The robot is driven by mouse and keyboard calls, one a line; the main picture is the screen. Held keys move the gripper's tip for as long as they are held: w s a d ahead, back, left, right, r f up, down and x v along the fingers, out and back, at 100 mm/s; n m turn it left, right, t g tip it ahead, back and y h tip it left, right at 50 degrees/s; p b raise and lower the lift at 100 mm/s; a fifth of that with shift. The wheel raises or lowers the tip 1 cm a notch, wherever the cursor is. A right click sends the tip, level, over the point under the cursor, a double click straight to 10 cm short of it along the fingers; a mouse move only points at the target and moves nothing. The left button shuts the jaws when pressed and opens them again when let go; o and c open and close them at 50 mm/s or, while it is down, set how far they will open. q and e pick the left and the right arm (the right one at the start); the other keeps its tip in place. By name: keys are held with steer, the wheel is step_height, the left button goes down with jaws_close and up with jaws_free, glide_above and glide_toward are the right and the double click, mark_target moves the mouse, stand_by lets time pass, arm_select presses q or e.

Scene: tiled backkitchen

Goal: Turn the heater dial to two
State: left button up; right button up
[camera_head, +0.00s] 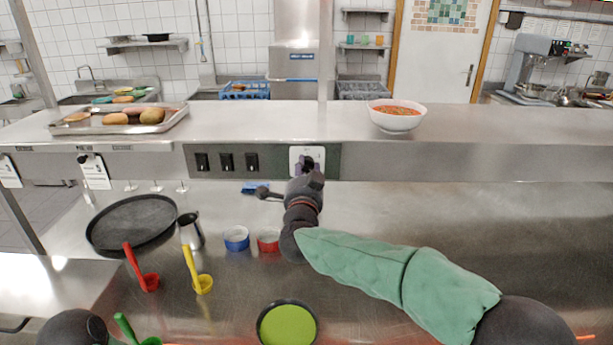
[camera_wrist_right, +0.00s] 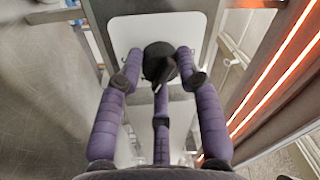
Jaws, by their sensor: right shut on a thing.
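The heater dial (camera_wrist_right: 159,60) is a black round knob on a white plate (camera_wrist_right: 122,37), seen in the right wrist view. In the head view the white plate (camera_head: 295,152) sits on the front edge of the steel shelf, and the dial is mostly hidden behind my right gripper. My right gripper (camera_head: 308,165) reaches up to the plate. In the wrist view its purple fingers (camera_wrist_right: 158,75) are closed around the knob from both sides, with one finger below. The dial's markings cannot be read. The fingers of my left gripper do not show.
Three black switches (camera_head: 227,161) sit left of the plate. A soup bowl (camera_head: 397,115) and a tray of buns (camera_head: 60,128) stand on the shelf. Below are a black pan (camera_head: 132,222), small cups, ladles and a green bowl (camera_head: 287,325). Orange heater bars (camera_wrist_right: 275,85) glow at the wrist view's right.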

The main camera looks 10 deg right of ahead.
steer(key=shift+d+r+m, duration=0.15)
steer(key=shift+r+m, duration=0.1)
steer(key=shift+m, duration=0.25)
steer(key=o, duration=1.1)
steer(key=shift+o, duration=0.2)
steer(key=shift+f, duration=0.1)
steer(key=v, duration=1.2)
steer(key=shift+f, duration=0.1)
